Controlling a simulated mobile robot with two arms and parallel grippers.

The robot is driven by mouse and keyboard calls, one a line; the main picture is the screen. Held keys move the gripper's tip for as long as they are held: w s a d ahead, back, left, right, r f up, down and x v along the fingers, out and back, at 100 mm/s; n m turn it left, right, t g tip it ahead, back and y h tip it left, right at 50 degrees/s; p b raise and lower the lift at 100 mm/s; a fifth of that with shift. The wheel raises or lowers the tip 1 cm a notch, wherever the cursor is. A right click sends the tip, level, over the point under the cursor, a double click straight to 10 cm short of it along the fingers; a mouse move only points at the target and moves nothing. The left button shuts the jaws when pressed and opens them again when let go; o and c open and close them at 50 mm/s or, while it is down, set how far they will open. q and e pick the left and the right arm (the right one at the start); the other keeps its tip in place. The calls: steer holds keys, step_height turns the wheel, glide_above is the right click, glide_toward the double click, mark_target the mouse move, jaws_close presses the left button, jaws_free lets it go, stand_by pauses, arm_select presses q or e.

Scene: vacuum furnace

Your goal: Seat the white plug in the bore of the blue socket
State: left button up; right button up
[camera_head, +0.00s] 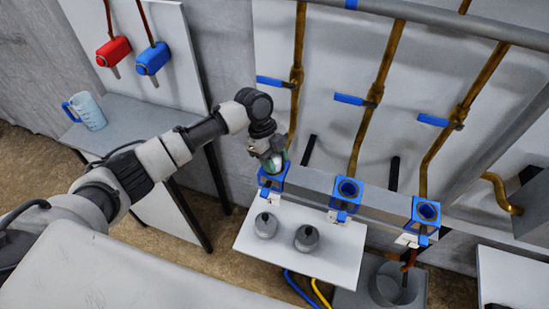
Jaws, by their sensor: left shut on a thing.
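My left gripper (274,163) reaches in from the left and points down over the leftmost blue socket (271,181). It is shut on a small pale thing, which looks like the white plug and is mostly hidden by the fingers. The fingers cover the top of this socket, so I cannot tell whether the plug is in the bore or just above it. Two more blue sockets, a middle one (347,190) and a right one (426,211), show open round bores. My right gripper is out of view.
A white shelf (300,262) below the sockets bears two grey knobbed pieces, one left (265,226) and one right (307,239). Copper pipes with blue valve handles (351,100) rise behind. A measuring jug (88,112) stands on a side table. A metal pot (391,287) is lower right.

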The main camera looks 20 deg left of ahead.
arm_select(q)
steer(key=shift+f, duration=0.15)
steer(key=o, duration=1.1)
steer(key=shift+c, duration=0.2)
steer(key=b+v, duration=0.2)
steer(key=v, duration=0.8)
steer(key=shift+a+r, duration=0.2)
steer(key=shift+r, duration=0.15)
steer(key=shift+f, duration=0.1)
